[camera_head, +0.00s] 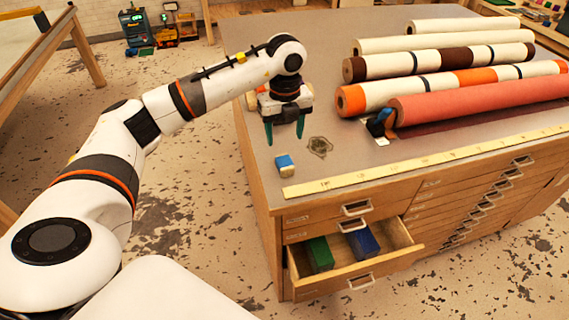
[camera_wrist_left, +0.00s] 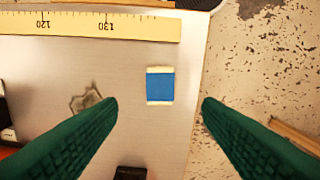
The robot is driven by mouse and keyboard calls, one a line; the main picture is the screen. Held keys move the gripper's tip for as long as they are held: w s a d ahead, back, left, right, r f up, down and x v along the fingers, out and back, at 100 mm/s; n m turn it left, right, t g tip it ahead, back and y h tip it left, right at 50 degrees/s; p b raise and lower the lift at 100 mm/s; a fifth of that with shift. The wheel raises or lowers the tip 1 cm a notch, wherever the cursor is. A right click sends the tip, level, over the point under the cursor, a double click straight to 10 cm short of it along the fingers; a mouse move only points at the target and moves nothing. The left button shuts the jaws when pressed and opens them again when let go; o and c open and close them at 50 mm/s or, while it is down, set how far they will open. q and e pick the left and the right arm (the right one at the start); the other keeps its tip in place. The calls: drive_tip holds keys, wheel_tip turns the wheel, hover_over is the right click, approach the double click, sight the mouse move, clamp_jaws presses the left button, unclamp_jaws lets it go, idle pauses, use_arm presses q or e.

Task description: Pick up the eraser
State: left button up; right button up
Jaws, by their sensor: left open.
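The eraser (camera_head: 284,165) is a small white block with a blue sleeve. It lies on the grey cabinet top near its left front corner. In the left wrist view the eraser (camera_wrist_left: 160,86) lies between and beyond the green fingertips, touching neither. My left gripper (camera_head: 285,130) hangs over the cabinet top with its green fingers pointing down, behind the eraser in the head view. It is open and empty, and its fingers (camera_wrist_left: 158,105) are spread wide in the wrist view. My right gripper is not in view.
A yellow ruler (camera_head: 400,168) lies along the front edge. Several rolls, including a red one (camera_head: 480,101), lie at the right. A dark stain or flat piece (camera_head: 320,146) is right of the eraser. The open drawer (camera_head: 345,278) juts out below, holding green and blue boxes.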

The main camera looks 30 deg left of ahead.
use_arm(q)
drive_tip(key=p, duration=0.1)
hover_over(285, 162)
wheel_tip(285, 162, down, 5)
drive_tip(key=shift+w+a+r, duration=0.1)
drive_tip(key=shift+a+r, duration=0.05)
wheel_tip(285, 162, down, 5)
drive_tip(key=shift+r+p, duration=0.1)
drive_tip(key=shift+p, duration=1.15)
drive_tip(key=shift+f, duration=0.3)
drive_tip(key=c, duration=1.1)
